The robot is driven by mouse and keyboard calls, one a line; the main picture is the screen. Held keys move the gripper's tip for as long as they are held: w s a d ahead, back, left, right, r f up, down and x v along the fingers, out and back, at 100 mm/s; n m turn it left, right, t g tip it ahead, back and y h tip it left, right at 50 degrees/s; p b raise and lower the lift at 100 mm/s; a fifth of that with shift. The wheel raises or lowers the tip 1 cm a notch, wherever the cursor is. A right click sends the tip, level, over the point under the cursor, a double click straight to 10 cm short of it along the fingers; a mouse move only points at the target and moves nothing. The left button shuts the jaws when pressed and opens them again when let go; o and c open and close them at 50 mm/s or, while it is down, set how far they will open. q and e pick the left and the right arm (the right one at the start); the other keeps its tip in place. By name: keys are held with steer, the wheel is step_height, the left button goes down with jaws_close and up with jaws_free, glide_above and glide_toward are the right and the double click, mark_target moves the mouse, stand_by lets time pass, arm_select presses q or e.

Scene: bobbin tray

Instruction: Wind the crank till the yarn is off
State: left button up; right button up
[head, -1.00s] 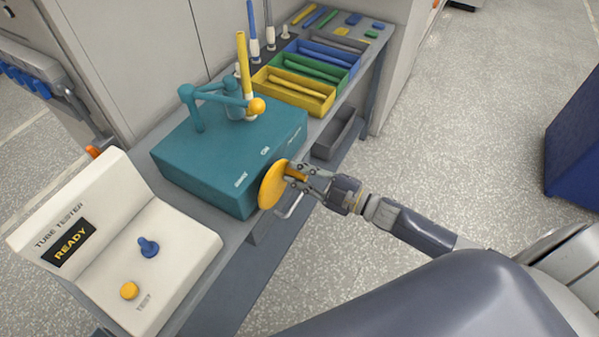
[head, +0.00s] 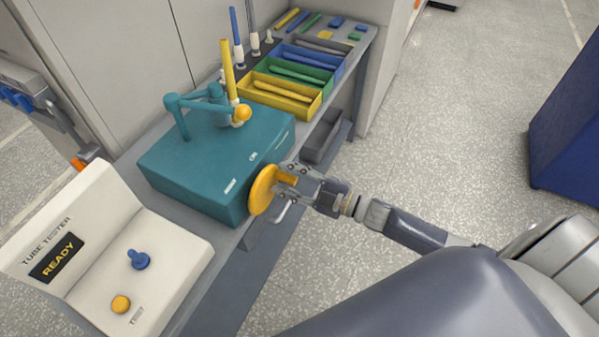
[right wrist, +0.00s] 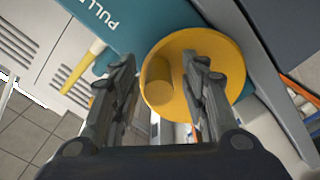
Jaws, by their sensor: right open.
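The crank is a yellow disc (head: 261,191) with a stub handle (head: 288,180) on the side of a teal box (head: 200,160). My right gripper (head: 284,178) is open at the crank. In the right wrist view its two fingers (right wrist: 160,85) stand on either side of the handle (right wrist: 157,88), in front of the disc (right wrist: 220,60). I cannot tell whether either finger touches the handle. A tall yellow tube (head: 228,68) stands upright on the box, beside a teal swing arm (head: 203,104) with a yellow ball (head: 242,113). I cannot make out loose yarn. My left gripper is out of view.
A cream tube tester (head: 185,250) reading READY stands at the near left. Yellow (head: 262,101), green (head: 322,88) and blue (head: 340,68) trays hold tubes behind the box. A grey bin (head: 313,155) sits beside the bench. The floor at right is clear up to a blue block (head: 565,140).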

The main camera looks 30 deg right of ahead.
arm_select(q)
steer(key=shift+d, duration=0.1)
arm_select(e)
steer(key=v, duration=1.1)
steer(key=shift+s+d, duration=0.2)
steer(key=shift+s, duration=0.15)
